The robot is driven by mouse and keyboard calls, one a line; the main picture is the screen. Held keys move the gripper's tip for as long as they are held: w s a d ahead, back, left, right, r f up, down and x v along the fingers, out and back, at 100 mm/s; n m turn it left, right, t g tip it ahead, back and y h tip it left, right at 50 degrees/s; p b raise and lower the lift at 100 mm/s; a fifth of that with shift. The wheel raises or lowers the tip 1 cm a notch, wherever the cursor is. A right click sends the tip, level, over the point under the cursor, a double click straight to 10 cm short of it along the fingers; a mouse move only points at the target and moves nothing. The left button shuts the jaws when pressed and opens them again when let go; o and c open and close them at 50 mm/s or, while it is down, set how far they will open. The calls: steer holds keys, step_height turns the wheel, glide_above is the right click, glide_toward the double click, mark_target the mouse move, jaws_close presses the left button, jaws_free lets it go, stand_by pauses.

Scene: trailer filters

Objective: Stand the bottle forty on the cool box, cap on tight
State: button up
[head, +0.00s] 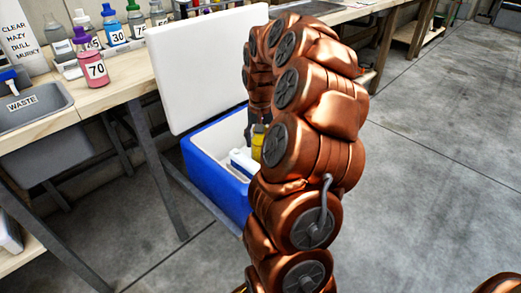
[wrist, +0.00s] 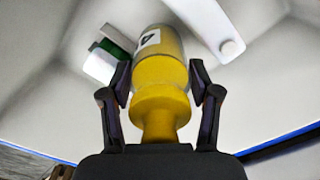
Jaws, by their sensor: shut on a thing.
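My gripper (wrist: 160,80) is shut on a yellow bottle (wrist: 160,72), with one finger on each side of it. Its white label (wrist: 147,38) shows a 4; the rest of the label is out of sight. The bottle's narrow yellow end points back toward my gripper. In the head view the bottle (head: 258,141) shows at the opening of the blue cool box (head: 213,181), partly behind my arm. The cool box's white lid (head: 193,68) stands open. I cannot tell whether the bottle touches the box floor.
A white object (wrist: 208,28) and a green-and-white object (wrist: 104,62) lie inside the box near the bottle. The bench (head: 118,92) at left carries a pink bottle 70 (head: 90,62), a blue bottle 30 (head: 113,28) and a waste sink (head: 30,108).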

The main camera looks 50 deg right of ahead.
mark_target(260, 148)
steer(key=shift+d+f+b, duration=0.1)
steer(key=shift+f+b, duration=0.3)
steer(key=shift+f, duration=1.15)
steer(key=shift+f, duration=0.15)
steer(key=o, duration=1.6)
steer(key=shift+c, duration=0.2)
